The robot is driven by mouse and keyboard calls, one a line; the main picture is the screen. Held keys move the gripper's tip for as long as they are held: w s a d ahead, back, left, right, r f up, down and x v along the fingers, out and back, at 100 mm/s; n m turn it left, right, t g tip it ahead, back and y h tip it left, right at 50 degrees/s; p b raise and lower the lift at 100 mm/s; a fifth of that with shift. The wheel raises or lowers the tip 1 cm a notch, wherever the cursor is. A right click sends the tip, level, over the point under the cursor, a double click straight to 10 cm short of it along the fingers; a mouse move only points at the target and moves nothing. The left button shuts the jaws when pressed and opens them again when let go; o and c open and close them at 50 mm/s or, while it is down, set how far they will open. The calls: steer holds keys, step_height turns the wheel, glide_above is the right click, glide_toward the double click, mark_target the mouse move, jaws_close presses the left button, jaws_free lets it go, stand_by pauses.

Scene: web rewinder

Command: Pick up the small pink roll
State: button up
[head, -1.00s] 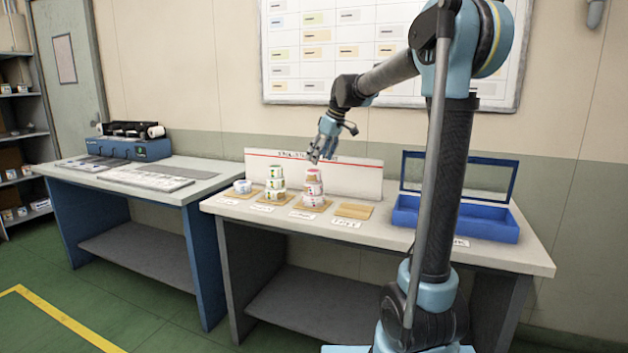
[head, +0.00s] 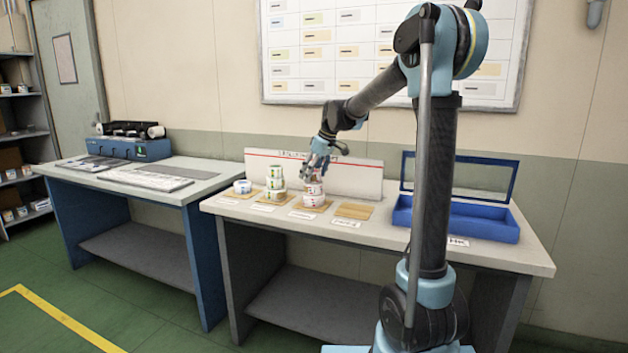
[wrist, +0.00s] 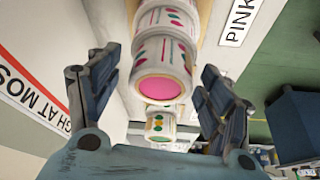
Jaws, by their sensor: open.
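The pink stack of labelled white rolls (head: 312,200) stands on a wooden pad on the right-hand table, its top partly hidden by my gripper (head: 318,164) in the head view. In the wrist view the top roll (wrist: 161,78), white with coloured dots and a pink end face, lies between my spread fingers (wrist: 160,84). The fingers are open on either side of it, and I cannot tell whether either touches it. More rolls of that stack (wrist: 165,18) show beyond it.
A green-marked stack (head: 275,184) stands close to the left, with a single bluish roll (head: 242,187) farther left. An empty wooden pad (head: 353,211) and an open blue box (head: 470,221) are to the right. A white sign board (head: 350,179) stands behind the rolls.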

steer(key=c, duration=1.2)
steer(key=shift+o, duration=0.2)
